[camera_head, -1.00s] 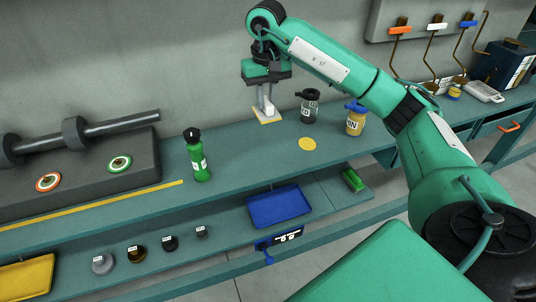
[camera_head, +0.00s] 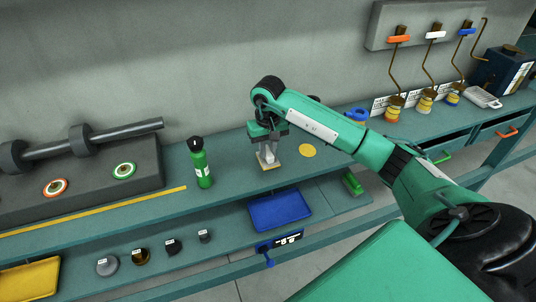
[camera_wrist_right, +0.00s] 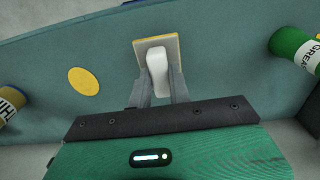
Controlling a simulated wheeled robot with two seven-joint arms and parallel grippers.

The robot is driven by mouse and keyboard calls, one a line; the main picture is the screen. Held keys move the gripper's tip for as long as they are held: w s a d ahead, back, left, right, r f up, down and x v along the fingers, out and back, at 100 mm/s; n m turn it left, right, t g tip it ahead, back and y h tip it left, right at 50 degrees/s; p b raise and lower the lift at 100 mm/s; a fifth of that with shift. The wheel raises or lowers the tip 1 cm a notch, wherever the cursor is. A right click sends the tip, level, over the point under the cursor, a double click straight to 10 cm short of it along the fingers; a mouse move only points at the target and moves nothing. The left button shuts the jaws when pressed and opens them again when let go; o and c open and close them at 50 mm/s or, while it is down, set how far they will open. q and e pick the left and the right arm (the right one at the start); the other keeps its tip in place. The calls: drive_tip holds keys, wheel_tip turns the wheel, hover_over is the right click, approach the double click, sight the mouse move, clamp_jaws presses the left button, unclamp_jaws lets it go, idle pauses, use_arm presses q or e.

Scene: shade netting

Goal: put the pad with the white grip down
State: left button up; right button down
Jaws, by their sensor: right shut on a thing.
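My right gripper (camera_head: 268,152) is shut on the white grip of a flat pad with a yellow edge (camera_head: 271,166). It holds the pad with its flat face down, at or just above the teal bench top (camera_head: 225,168); I cannot tell whether it touches. My left gripper is not in view.
A green bottle (camera_head: 201,164) stands left of the pad. A blue-topped container (camera_head: 356,115) is partly hidden behind my right arm. A blue tray (camera_head: 280,211) and several small knobs (camera_head: 140,257) sit on the lower shelf.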

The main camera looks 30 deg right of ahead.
sight(268, 151)
wheel_tip(268, 151, down, 3)
drive_tip(key=shift+f+p, duration=0.1)
drive_tip(key=shift+p, duration=0.45)
drive_tip(key=shift+f, duration=0.25)
drive_tip(key=c, duration=1.3)
unclamp_jaws()
drive_tip(key=shift+r, duration=0.1)
drive_tip(key=shift+r, duration=0.15)
wheel_tip(268, 151, up, 10)
drive_tip(key=b, duration=0.4)
drive_tip(key=shift+r+b, duration=0.35)
drive_tip(key=shift+r, duration=0.55)
